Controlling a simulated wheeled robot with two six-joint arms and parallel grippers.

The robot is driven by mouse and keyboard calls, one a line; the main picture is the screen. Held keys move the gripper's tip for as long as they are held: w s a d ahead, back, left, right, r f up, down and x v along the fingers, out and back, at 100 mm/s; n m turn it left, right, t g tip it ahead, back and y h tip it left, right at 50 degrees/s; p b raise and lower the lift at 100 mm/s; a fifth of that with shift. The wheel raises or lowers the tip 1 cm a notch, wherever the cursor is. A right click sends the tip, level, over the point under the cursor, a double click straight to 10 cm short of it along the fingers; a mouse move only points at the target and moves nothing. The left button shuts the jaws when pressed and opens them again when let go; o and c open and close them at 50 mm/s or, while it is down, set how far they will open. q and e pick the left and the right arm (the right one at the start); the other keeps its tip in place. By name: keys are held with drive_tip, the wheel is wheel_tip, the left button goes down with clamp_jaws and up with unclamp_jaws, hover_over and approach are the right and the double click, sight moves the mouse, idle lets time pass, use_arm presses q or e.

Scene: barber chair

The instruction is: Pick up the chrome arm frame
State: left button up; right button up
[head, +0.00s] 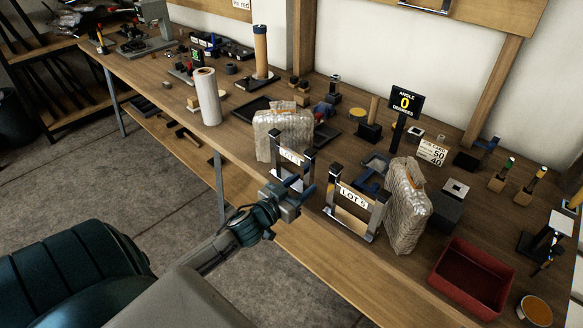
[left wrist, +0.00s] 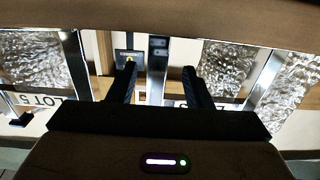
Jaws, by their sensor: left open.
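Two chrome arm frames stand on the wooden bench near its front edge. The left chrome frame (head: 307,173) has a white lot label, partly hidden by my left gripper. My left gripper (head: 297,190) is open and empty, just in front of the left frame and left of the right one. In the left wrist view, a bright chrome post (left wrist: 157,72) shows between the open fingers (left wrist: 160,87); I cannot tell how far beyond them it is. My right gripper is out of view.
Wrapped bundles (head: 283,135) (head: 408,208) stand behind and beside the frames. A red tray (head: 472,279) lies to the right. An angle sign (head: 405,103) reading 0 stands behind.

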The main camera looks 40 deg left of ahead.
sight(313, 176)
use_arm(q)
drive_tip(key=shift+w+d+r+p, duration=0.15)
drive_tip(key=shift+w+r+p, duration=0.1)
drive_tip(key=shift+w+p, duration=0.6)
drive_tip(key=shift+f, duration=0.2)
drive_tip(key=shift+w+d, duration=0.1)
drive_tip(key=shift+w, duration=0.4)
drive_tip(key=shift+w+f+b, duration=0.1)
drive_tip(key=shift+w+b, duration=0.2)
drive_tip(key=shift+b, duration=0.1)
drive_tip(key=shift+w+d+b, duration=0.1)
drive_tip(key=shift+w+b, duration=0.35)
drive_tip(key=shift+w, duration=0.45)
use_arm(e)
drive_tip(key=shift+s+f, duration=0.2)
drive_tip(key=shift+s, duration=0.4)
use_arm(q)
drive_tip(key=shift+r, duration=0.25)
clamp_jaws()
